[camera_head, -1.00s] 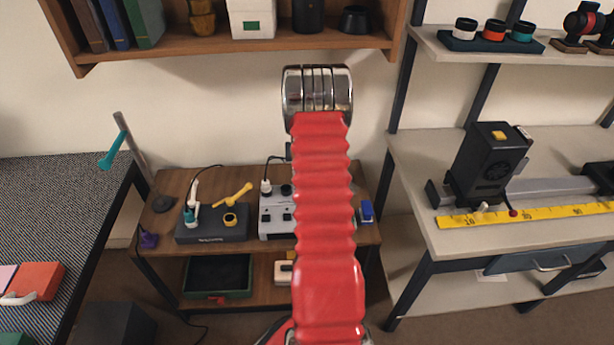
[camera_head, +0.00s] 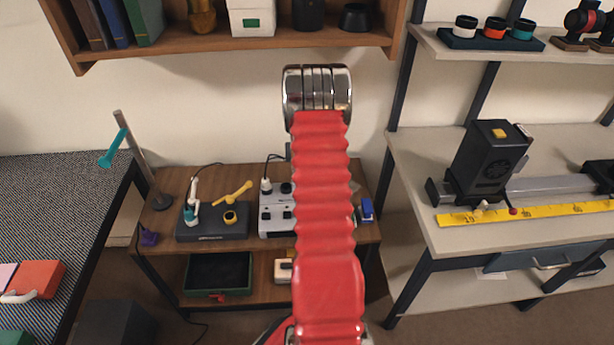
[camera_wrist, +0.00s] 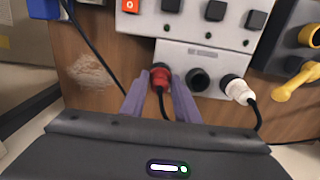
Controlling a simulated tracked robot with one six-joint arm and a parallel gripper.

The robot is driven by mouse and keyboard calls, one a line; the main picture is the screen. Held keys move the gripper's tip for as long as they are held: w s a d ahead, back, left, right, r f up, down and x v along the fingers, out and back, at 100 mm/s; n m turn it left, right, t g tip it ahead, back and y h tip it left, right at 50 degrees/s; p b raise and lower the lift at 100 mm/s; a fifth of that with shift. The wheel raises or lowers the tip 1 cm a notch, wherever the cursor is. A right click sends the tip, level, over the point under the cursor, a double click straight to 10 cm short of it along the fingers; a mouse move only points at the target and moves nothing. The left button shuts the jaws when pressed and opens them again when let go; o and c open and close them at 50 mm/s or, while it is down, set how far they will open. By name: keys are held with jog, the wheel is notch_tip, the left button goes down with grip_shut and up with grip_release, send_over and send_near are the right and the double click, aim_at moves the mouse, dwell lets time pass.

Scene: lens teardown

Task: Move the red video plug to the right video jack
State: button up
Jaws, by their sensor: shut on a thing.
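In the wrist view, my gripper (camera_wrist: 160,82) has its two purple fingers on either side of the red video plug (camera_wrist: 160,71), shut on it. The plug is at the left end of the grey jack panel, with its black cable trailing between the fingers. It looks to be at a jack there, but how deep it sits cannot be told. An empty dark jack (camera_wrist: 199,79) is in the middle of the panel. A white plug (camera_wrist: 235,87) is at the right end and also shows in the head view (camera_head: 266,186). My arm hides the gripper and red plug in the head view.
The grey switch box (camera_head: 274,217) stands on a wooden table, beside a dark box (camera_head: 211,232) with a yellow lever. A blue item (camera_head: 367,209) is to the right. In the wrist view, a black cable runs down the left. A shelf (camera_head: 240,42) hangs above.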

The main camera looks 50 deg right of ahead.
jog(key=o, duration=1.3)
jog(key=shift+c, duration=0.2)
notch_tip(320, 180, up, 14)
jog(key=shift+f, duration=0.15)
jog(key=shift+f, duration=0.15)
